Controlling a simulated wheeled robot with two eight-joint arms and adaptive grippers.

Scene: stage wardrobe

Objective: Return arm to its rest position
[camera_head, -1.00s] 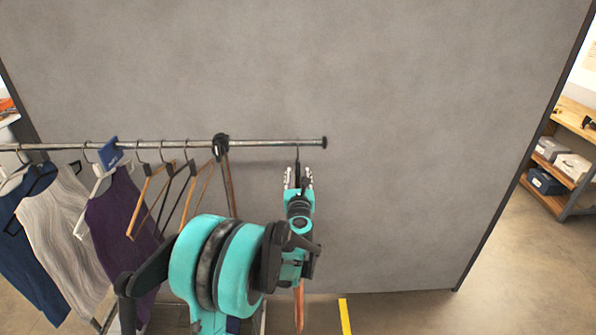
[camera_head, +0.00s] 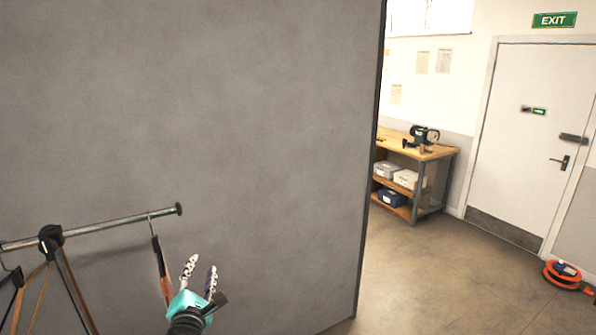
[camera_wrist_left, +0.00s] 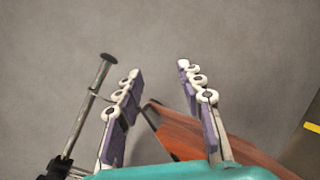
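My left gripper (camera_head: 201,278) is at the bottom of the head view, its two fingers apart with nothing between them. It is just right of a hanger (camera_head: 162,270) with a wooden body and a dark hook, which hangs near the end of the metal rail. In the left wrist view the fingers (camera_wrist_left: 160,100) are spread, and the wooden hanger (camera_wrist_left: 205,140) shows behind and below them, apart from the grip as far as I can tell. My right gripper is in no view.
The metal rail (camera_head: 120,224) ends in a black cap, with more hangers at the lower left. A grey partition (camera_head: 230,120) stands behind. To the right are a workbench (camera_head: 420,150), a white door (camera_head: 530,140), an orange cable reel (camera_head: 566,275) and open floor.

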